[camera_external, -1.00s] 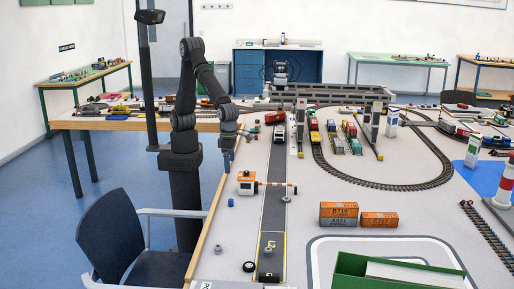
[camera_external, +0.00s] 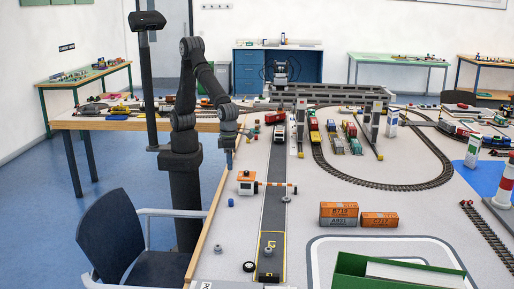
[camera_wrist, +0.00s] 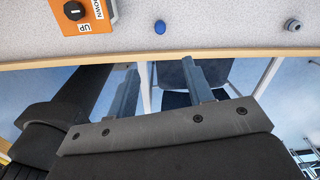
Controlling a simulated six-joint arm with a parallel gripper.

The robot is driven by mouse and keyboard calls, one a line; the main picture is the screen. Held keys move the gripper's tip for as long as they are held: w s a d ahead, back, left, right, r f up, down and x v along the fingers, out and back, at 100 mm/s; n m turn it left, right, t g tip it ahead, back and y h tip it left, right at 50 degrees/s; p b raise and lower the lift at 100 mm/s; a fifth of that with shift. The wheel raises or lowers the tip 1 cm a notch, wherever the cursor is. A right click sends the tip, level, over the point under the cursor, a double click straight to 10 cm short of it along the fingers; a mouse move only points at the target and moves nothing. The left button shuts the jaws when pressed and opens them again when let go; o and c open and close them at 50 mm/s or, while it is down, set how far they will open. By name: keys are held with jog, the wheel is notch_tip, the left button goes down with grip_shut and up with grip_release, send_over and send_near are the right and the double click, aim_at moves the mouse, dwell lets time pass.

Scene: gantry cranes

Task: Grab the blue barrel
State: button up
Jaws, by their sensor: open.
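The blue barrel (camera_external: 231,202) is small and stands on the layout table near its left edge, close to the orange control box. It also shows in the wrist view (camera_wrist: 160,27) at the top centre, beyond the fingertips. My gripper (camera_wrist: 160,66) is open and empty, with its two blue-grey fingers apart over the table edge and the floor. In the outside view my gripper (camera_external: 229,163) hangs at the table's left edge, farther back than the barrel and apart from it.
The orange control box (camera_external: 246,183) with a striped barrier arm stands just behind the barrel; it also shows in the wrist view (camera_wrist: 82,12). A small grey round part (camera_wrist: 293,25) lies to one side. Orange and brown containers (camera_external: 379,219) stand farther right. A chair (camera_external: 110,235) stands beside the table.

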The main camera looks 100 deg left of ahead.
aim_at(231, 200)
jog(key=s+a+m+t+h, duration=0.15)
jog(key=a+m+h, duration=0.35)
jog(key=m, duration=1.2)
jog(key=shift+y, duration=0.5)
jog(key=x, duration=0.6)
jog(key=a+x, duration=0.1)
jog(key=x, duration=0.4)
jog(key=s+x, duration=0.1)
jog(key=x, duration=0.5)
jog(key=shift+w+a+f, duration=0.1)
jog(key=shift+a+f, duration=0.05)
jog(key=shift+f, duration=0.55)
